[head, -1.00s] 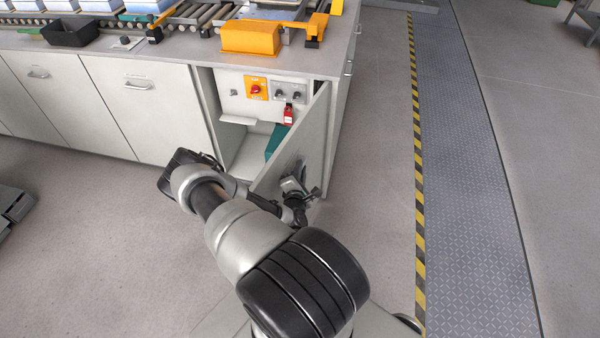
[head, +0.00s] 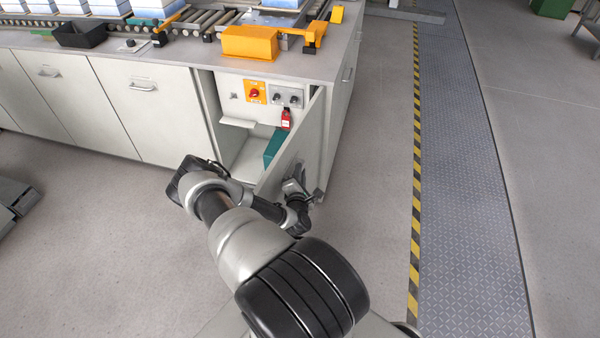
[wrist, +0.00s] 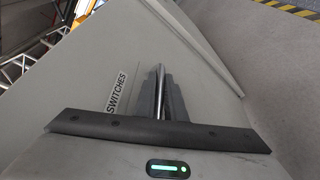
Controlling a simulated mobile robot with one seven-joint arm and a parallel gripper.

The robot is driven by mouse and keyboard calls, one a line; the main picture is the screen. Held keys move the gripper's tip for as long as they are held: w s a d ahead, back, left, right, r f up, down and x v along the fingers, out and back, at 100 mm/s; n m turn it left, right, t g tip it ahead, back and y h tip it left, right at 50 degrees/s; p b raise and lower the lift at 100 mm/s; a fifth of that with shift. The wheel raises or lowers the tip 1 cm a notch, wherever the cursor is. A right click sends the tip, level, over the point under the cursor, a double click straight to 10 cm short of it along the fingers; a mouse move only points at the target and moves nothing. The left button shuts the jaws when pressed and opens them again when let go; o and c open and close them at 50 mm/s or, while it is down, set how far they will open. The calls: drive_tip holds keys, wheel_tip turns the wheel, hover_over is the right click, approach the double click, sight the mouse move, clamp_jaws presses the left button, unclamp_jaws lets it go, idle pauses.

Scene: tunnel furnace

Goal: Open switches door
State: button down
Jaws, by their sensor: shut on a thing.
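The grey switches door (head: 292,143) stands swung out from the cabinet, hinged on its right side. Inside the compartment are a red knob on an orange plate (head: 255,92), a panel with dark knobs (head: 287,96), a red tag (head: 286,119) and a teal item (head: 274,146). In the wrist view the door face (wrist: 100,65) carries a "SWITCHES" label (wrist: 118,92). My gripper (wrist: 162,75) is at the outer face of the door, shut on its metal handle (wrist: 173,98). In the head view my gripper (head: 297,186) is partly hidden by my arm.
Closed cabinet doors (head: 145,105) continue to the left. A roller conveyor with blue-white stacks and an orange block (head: 250,42) stands on the worktop. The floor (head: 375,190) right of the door is clear, up to the yellow-black stripe (head: 416,150).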

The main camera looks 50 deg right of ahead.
drive_tip(key=c, duration=2.1)
unclamp_jaws()
drive_tip(key=p+v, duration=0.1)
drive_tip(key=v, duration=1.6)
drive_tip(key=shift+a, duration=0.25)
drive_tip(key=shift+r, duration=0.2)
